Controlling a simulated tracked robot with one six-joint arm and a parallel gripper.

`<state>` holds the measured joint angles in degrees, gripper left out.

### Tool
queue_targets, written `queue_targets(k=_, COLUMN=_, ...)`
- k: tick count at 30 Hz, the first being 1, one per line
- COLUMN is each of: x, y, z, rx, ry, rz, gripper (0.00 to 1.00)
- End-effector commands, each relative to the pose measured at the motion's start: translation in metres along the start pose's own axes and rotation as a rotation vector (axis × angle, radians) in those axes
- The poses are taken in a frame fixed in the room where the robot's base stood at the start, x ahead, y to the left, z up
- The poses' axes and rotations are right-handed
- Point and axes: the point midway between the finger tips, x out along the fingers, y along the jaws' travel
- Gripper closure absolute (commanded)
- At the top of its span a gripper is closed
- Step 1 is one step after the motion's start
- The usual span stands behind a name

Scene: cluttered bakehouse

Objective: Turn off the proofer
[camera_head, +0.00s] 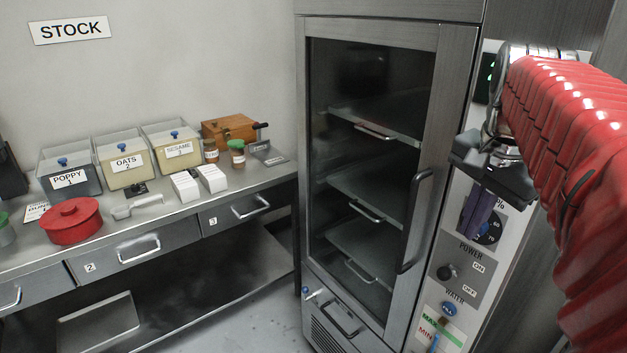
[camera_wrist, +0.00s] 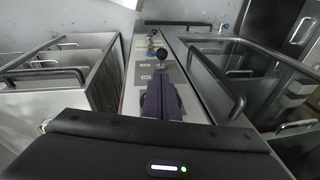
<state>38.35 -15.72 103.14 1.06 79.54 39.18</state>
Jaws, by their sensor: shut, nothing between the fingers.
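The proofer (camera_head: 318,200) is a tall steel cabinet with a glass door, shut, in the middle of the head view. Its control panel is on the right side. In the wrist view the fingers (camera_wrist: 162,78) stop short of a black knob (camera_wrist: 162,54), apparently the power knob.
The proofer's long door handle (camera_head: 416,222) stands out left of the panel. A water section with a blue knob (camera_head: 448,309) is below the power knob. A steel counter (camera_head: 150,220) with bins, jars and a red pot (camera_head: 72,222) stands at the left. Some bare floor shows between.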

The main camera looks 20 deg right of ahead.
Motion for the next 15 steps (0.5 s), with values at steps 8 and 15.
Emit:
queue_targets(k=8, x=0.013, y=0.0, z=0.001, rx=-0.002, ry=-0.001, rz=0.001, gripper=1.0)
queue_targets(k=15, x=0.046, y=0.0, z=0.001, rx=-0.002, ry=-0.002, rz=0.001, gripper=1.0)
